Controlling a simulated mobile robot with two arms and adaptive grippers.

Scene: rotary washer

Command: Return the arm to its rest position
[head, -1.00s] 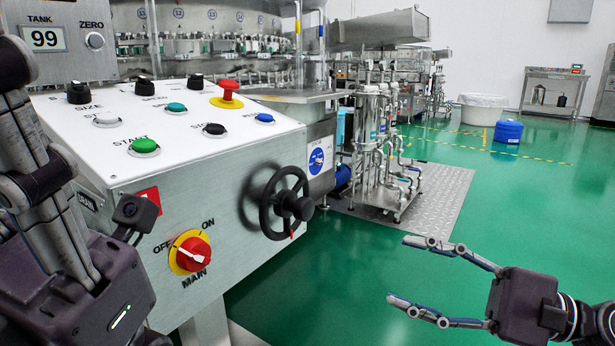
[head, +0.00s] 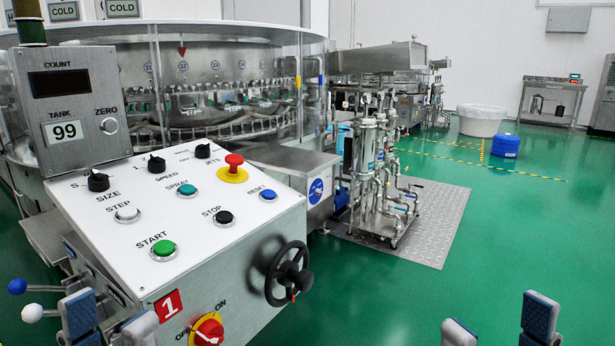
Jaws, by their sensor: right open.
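My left gripper (head: 109,321) shows only its fingertips at the lower left edge, in front of the control panel's lower left side. The tips are apart with nothing seen between them. My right gripper (head: 498,325) shows only its fingertips at the bottom right, over the green floor. Its tips are spread, and it is empty. The rest of both arms is out of view. The control panel (head: 95,213) stands to the left, with a green START button (head: 163,248), a red stop knob (head: 234,162), a black handwheel (head: 289,273) and a red main switch (head: 208,332).
The glass-walled rotary washer (head: 220,85) is behind the panel. Blue and white ball levers (head: 17,286) stick out beside my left gripper. A pump skid (head: 375,175) stands on a metal floor plate (head: 437,215).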

